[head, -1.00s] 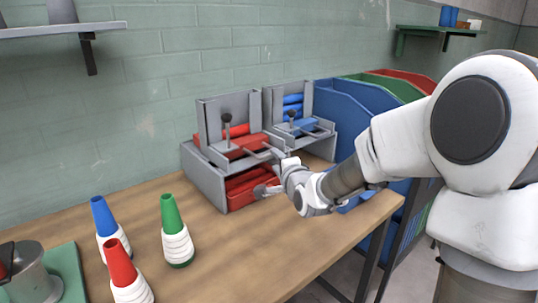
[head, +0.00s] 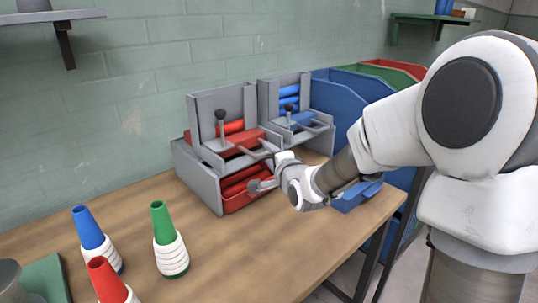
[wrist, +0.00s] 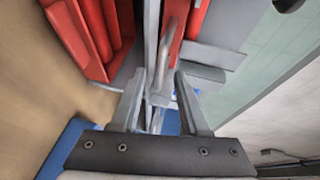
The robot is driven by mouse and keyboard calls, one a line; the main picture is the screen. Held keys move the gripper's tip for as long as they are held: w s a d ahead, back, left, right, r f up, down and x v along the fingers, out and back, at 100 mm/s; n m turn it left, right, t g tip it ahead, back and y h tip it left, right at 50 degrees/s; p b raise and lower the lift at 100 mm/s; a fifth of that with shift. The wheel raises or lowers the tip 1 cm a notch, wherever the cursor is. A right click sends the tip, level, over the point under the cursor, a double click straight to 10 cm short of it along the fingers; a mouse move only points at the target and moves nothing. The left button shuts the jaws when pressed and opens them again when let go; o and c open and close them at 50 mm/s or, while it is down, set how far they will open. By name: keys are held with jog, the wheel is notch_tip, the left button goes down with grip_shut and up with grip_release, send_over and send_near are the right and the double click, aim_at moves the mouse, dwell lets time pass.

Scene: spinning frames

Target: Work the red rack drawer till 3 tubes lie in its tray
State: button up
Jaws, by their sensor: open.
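The red rack (head: 178,158) is a grey frame at the back of the bench. Its red drawer (head: 232,142) sits above a lower red tray (head: 236,203). At least two red tubes (wrist: 95,22) lie side by side in the tray in the wrist view. Another red tube (head: 231,127) shows in the upper slot behind the drawer. My gripper (head: 267,170) is open at the rack's front right. In the wrist view a grey bar-like handle (wrist: 160,95) lies between my open fingers (wrist: 158,85). I cannot tell whether they touch it.
A matching blue rack (head: 309,143) stands just right, with its blue tray (head: 357,194) near my forearm. Large blue bins (head: 350,110) stand beyond it. Blue, green and red cones (head: 166,225) stand at the front left. The bench middle (head: 225,245) is clear.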

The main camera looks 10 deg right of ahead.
jog(key=shift+c, duration=0.2)
grip_shut()
dwell(1.2)
